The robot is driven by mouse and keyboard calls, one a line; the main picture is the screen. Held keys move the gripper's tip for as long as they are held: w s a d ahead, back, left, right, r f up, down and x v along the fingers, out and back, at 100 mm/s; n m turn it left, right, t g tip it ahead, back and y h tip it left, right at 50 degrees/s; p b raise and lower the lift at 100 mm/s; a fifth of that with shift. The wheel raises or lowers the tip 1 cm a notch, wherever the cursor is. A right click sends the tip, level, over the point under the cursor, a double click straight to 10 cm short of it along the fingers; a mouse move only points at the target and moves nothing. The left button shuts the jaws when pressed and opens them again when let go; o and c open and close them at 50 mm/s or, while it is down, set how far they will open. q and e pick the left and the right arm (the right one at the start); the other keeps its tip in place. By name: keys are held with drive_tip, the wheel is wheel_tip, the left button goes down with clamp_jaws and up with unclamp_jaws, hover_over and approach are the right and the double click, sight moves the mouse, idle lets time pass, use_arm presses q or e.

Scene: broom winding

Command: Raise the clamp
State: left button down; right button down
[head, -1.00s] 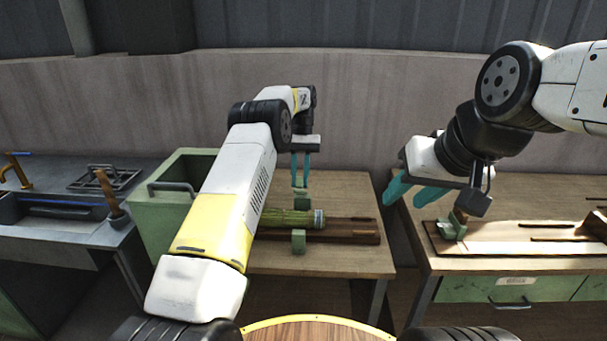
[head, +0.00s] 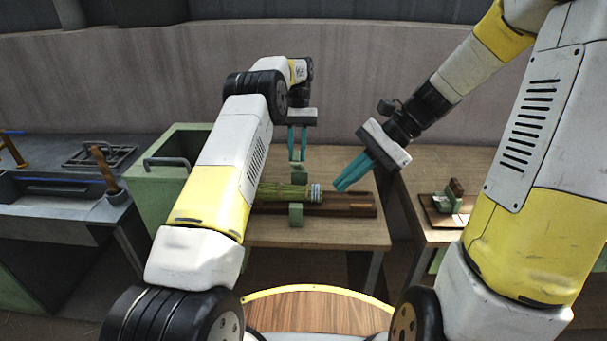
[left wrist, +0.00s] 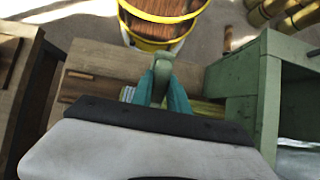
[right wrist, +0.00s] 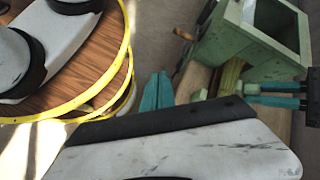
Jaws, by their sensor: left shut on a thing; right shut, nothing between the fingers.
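The green clamp shows as a front jaw (head: 296,215) and a rear block (head: 299,178), with the green broom bundle (head: 283,193) lying between them on the middle table. My left gripper (head: 298,158) points down, shut on the upper part of the clamp behind the bundle. In the left wrist view this green part (left wrist: 161,78) sits between the teal fingers. My right gripper (head: 341,187) is shut and empty, just right of the bundle's banded end. In the right wrist view its fingers (right wrist: 157,92) are together, and my left gripper (right wrist: 277,95) shows at the right edge.
A dark wooden board (head: 350,203) lies under the bundle on the middle table (head: 340,235). A green bin (head: 180,165) stands left of it. A second table at right carries a board with a green fixture (head: 443,203). My round wooden tray (head: 318,315) is in front.

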drive_tip(key=w+f+m+t+y, duration=0.5)
drive_tip(key=w+f+m+y, duration=0.6)
drive_tip(key=w+f+m, duration=0.45)
drive_tip(key=shift+m, duration=0.95)
drive_tip(key=x, duration=0.3)
drive_tip(key=f+x, duration=0.1)
drive_tip(key=x, duration=0.2)
drive_tip(key=s+x, duration=0.1)
drive_tip(key=x, duration=0.3)
drive_tip(key=shift+a+f, duration=0.1)
drive_tip(key=shift+a, duration=0.2)
drive_tip(key=shift+w+d+r, duration=0.1)
drive_tip(key=shift+w+r, duration=0.5)
drive_tip(key=shift+r, duration=0.2)
drive_tip(key=shift+w+d+r, duration=0.15)
drive_tip(key=shift+w+r, duration=0.4)
drive_tip(key=shift+r, duration=0.3)
